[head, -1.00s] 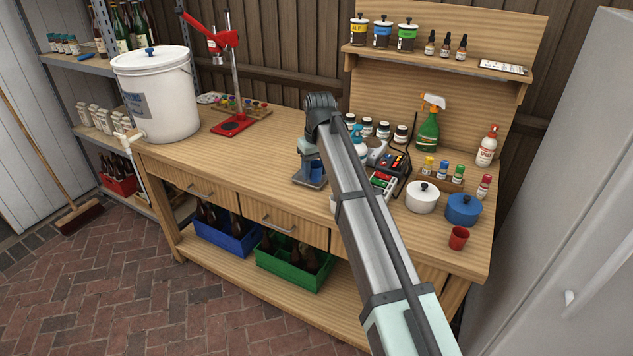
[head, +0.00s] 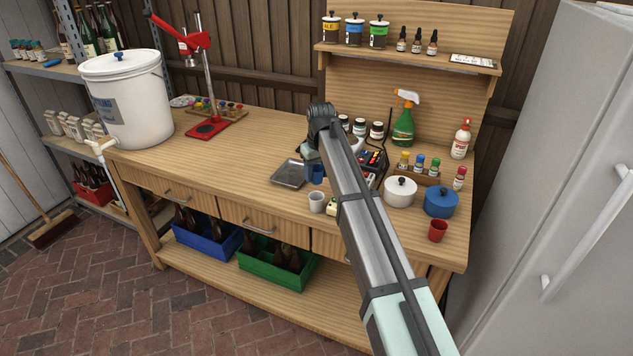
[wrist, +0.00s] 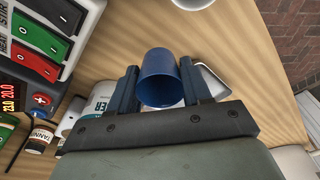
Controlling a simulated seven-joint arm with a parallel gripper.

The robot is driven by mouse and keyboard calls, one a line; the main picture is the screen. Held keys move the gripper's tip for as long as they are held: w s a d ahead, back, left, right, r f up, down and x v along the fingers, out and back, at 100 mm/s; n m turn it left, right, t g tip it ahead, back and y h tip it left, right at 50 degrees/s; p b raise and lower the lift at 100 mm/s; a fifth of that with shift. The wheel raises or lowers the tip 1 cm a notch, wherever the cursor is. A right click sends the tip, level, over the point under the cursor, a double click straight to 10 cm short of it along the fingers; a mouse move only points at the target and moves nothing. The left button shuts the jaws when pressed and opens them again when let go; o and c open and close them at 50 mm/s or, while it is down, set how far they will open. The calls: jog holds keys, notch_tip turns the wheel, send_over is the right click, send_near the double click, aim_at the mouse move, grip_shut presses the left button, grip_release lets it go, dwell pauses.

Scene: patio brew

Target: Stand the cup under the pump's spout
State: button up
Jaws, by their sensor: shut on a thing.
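A blue cup (wrist: 158,82) sits between the two fingers of my gripper (wrist: 159,72) in the wrist view, and the fingers are shut on it. In the head view the blue cup (head: 318,172) shows beside my wrist, just right of a grey metal tray (head: 288,174). The tray's edge also shows past the right finger in the wrist view (wrist: 216,79). A white bottle with a label (wrist: 103,102) shows partly behind the left finger; I cannot tell if it is the pump. My arm hides much of that area in the head view, and the spout does not show clearly.
A white cup (head: 317,202) stands near the tray. A white pot (head: 400,191), a blue pot (head: 440,202) and a red cup (head: 438,230) stand to the right. A white bucket (head: 129,103) and red capper (head: 207,128) are left. The bench's middle left is clear.

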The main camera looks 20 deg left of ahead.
aim_at(317, 181)
jog(key=shift+f, duration=1.75)
jog(key=shift+f, duration=0.1)
jog(key=o, duration=1)
jog(key=r, duration=0.8)
jog(key=s+d+r, duration=0.1)
jog(key=r, duration=0.3)
jog(key=shift+r, duration=0.1)
